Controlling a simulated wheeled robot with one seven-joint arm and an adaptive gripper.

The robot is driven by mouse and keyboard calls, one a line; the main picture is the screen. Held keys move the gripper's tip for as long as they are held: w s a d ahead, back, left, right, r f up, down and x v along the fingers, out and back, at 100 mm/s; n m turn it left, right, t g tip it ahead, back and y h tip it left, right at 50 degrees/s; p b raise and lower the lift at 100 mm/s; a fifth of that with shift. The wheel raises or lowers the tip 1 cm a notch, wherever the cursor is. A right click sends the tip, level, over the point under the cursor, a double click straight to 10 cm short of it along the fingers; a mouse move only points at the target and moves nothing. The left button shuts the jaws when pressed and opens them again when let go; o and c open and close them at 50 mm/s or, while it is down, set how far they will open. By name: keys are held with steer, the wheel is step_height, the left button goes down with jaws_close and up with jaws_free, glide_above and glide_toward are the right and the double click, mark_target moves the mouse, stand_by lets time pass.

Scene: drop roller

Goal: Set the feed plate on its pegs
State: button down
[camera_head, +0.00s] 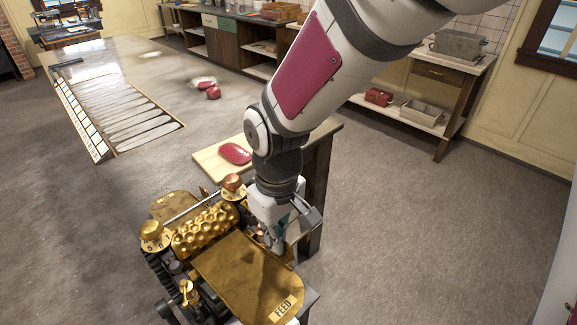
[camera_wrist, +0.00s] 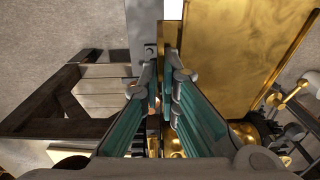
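The feed plate (camera_head: 248,271) is a flat brass plate marked FEED at its near end. It lies over the front of the brass machine, beside the bumpy candy roller (camera_head: 207,229). My gripper (camera_head: 272,240) points down at the plate's right edge. In the wrist view, the plate (camera_wrist: 232,50) fills the upper right, and my two teal fingers (camera_wrist: 161,68) stand close together with the plate's edge side between their tips. They look shut on that edge, though the contact itself is partly hidden. The pegs are hidden, and I cannot tell whether the plate touches them.
The machine has brass knobs (camera_head: 154,236) and gears on its left. A board with a red lump (camera_head: 235,153) lies behind it on the bench. A long table (camera_head: 160,78) stands at the back left. The floor at right is clear.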

steer(key=shift+w+a+f, duration=0.5)
steer(key=shift+a, duration=0.1)
steer(key=shift+f, duration=0.35)
stand_by(0.8)
steer(key=c, duration=1.7)
jaws_free()
step_height(320, 180, up, 12)
steer(key=s+d+r+m+t, duration=0.2)
steer(key=s+d+m, duration=0.1)
steer(key=d, duration=0.5)
steer(key=s+d+r+m+t, duration=0.1)
steer(key=s+d+r+m, duration=0.2)
steer(key=d, duration=0.5)
steer(key=s+d+r+m+t, duration=0.2)
steer(key=s+d+r+m, duration=0.1)
steer(key=d, duration=0.5)
steer(key=shift+d+r+m+t, duration=0.2)
steer(key=shift+r+m+t, duration=0.05)
steer(key=shift+m+t, duration=0.05)
